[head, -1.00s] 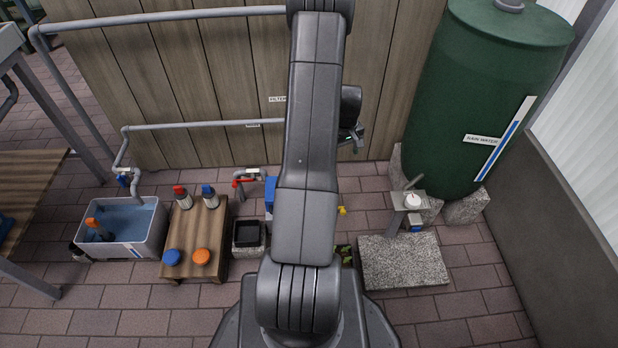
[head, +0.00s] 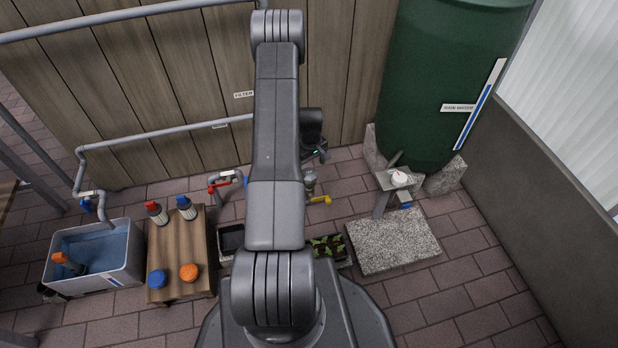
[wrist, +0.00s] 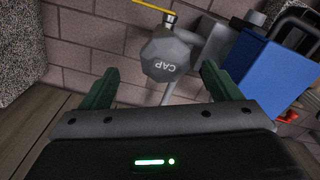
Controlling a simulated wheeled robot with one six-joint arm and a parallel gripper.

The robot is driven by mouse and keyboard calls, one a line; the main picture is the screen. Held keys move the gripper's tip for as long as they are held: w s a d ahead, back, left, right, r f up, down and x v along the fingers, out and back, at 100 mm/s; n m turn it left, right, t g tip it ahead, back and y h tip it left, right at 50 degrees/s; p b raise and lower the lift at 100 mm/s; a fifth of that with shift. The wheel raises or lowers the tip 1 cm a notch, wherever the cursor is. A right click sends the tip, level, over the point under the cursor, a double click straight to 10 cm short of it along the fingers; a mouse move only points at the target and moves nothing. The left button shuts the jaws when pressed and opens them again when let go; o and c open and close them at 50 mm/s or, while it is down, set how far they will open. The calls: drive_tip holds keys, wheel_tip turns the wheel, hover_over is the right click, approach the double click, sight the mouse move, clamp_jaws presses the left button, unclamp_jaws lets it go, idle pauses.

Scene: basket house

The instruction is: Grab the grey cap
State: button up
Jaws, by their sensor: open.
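The grey cap (wrist: 165,58) is a faceted knob with the word CAP on it, in the upper middle of the wrist view. It sits at a metal fitting by a yellow handle (wrist: 152,7). In the head view a small grey piece, probably the cap (head: 309,181), shows just right of my arm by the yellow handle (head: 320,200). My gripper (wrist: 158,76) is open, with green fingers to the left and right of the cap in the picture. No finger visibly touches it. In the head view my gripper (head: 318,153) shows small beyond my forearm.
A blue box (wrist: 265,72) stands right of the cap in the wrist view. The head view shows a water tub (head: 128,262), a wooden stand with bottles and caps (head: 182,240), a planter (head: 328,246), a stone slab (head: 395,240) and a green tank (head: 450,80).

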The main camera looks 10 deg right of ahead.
sight(309, 172)
drive_tip(key=f, duration=0.1)
drive_tip(key=f+b, duration=0.1)
drive_tip(key=f, duration=0.1)
drive_tip(key=f+b, duration=0.1)
drive_tip(key=f, duration=0.1)
drive_tip(key=shift+s+a+f, duration=0.15)
drive_tip(key=shift+a, duration=0.2)
drive_tip(key=shift+c, duration=0.2)
drive_tip(key=c, duration=1)
